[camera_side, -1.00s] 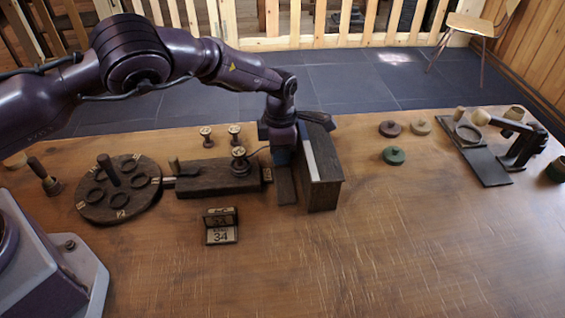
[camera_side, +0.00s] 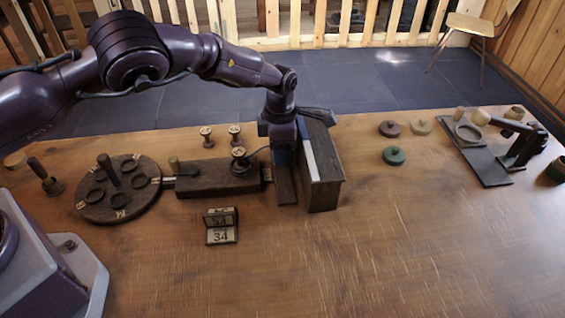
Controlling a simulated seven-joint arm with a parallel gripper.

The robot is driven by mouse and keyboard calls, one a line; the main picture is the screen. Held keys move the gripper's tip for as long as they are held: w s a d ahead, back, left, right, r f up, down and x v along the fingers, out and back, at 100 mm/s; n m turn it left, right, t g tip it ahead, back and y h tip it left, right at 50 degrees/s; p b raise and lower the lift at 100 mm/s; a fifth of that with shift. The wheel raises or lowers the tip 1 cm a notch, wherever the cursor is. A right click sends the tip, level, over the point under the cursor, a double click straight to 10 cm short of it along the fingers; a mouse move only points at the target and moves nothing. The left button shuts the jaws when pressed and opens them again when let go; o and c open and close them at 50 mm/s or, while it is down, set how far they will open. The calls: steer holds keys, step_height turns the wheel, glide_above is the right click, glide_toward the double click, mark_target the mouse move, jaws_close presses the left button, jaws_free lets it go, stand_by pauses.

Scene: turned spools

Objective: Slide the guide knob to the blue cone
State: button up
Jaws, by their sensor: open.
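My gripper (camera_side: 282,147) points down at the middle of the table, beside the left face of a dark wooden upright box. Its fingers are mostly hidden by the hand and wrist, and I see nothing held in it. I cannot single out the guide knob. A spool-shaped knob (camera_side: 239,160) stands on the right end of a dark block (camera_side: 210,181), left of my gripper.
The upright box (camera_side: 325,185) stands close on my gripper's right. A round rack (camera_side: 118,198) and a small number stand (camera_side: 221,226) are to the left. Several discs, including a green one (camera_side: 394,155), lie right. The table's front is clear.

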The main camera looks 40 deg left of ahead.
steer(key=shift+r, duration=3.15)
jaws_close()
steer(key=shift+r, duration=0.1)
steer(key=shift+r, duration=1.9)
